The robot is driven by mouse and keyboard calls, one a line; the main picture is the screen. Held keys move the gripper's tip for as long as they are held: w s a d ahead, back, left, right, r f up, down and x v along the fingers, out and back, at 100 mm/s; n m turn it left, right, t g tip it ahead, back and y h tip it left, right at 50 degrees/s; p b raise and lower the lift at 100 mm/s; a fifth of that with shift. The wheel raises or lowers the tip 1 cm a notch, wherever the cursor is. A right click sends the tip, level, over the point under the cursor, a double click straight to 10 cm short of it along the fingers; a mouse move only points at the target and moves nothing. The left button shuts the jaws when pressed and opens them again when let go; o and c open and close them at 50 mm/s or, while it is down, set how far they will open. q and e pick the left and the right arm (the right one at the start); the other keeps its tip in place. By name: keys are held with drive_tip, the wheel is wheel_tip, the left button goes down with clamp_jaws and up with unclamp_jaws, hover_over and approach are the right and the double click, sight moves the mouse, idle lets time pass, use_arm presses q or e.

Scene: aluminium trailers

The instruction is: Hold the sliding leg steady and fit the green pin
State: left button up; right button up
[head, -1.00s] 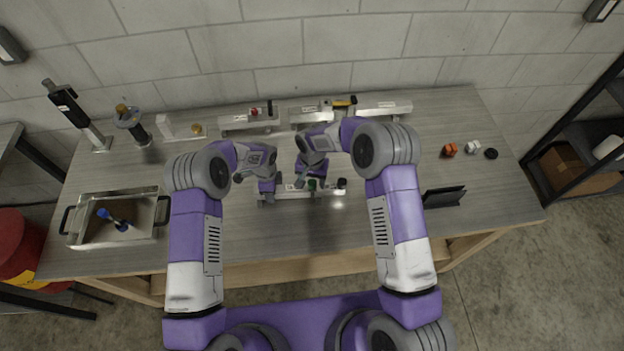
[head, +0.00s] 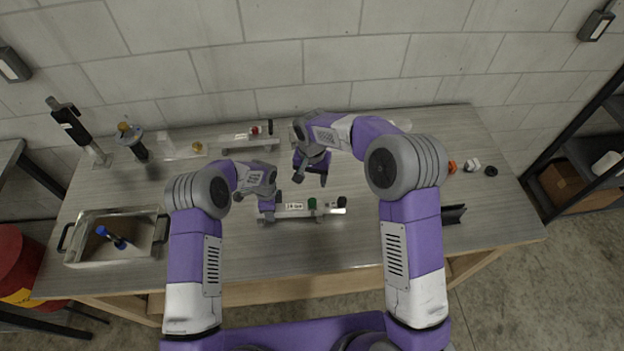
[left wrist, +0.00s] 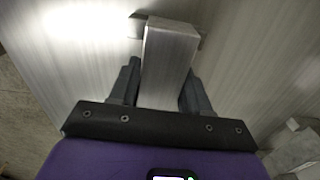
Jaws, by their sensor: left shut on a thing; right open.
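The sliding leg, a short aluminium bar (head: 328,211), lies left to right near the middle of the bench. My left gripper (head: 268,211) is shut on its left end. In the left wrist view the squared metal end of the leg (left wrist: 168,62) sits between the two dark fingers of the left gripper (left wrist: 158,88). The green pin (head: 312,203) stands at the leg near its middle; how deep it sits I cannot tell. My right gripper (head: 310,180) is open and empty, behind and above the pin, apart from it.
A black knob (head: 342,201) is at the leg's right end. A metal tray (head: 84,258) with a blue-handled tool (head: 112,238) stands at the left. Other aluminium assemblies (head: 250,141) line the back. Small orange, white and black parts (head: 472,165) lie at the right.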

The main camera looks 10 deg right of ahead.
use_arm(q)
drive_tip(key=o, duration=1.4)
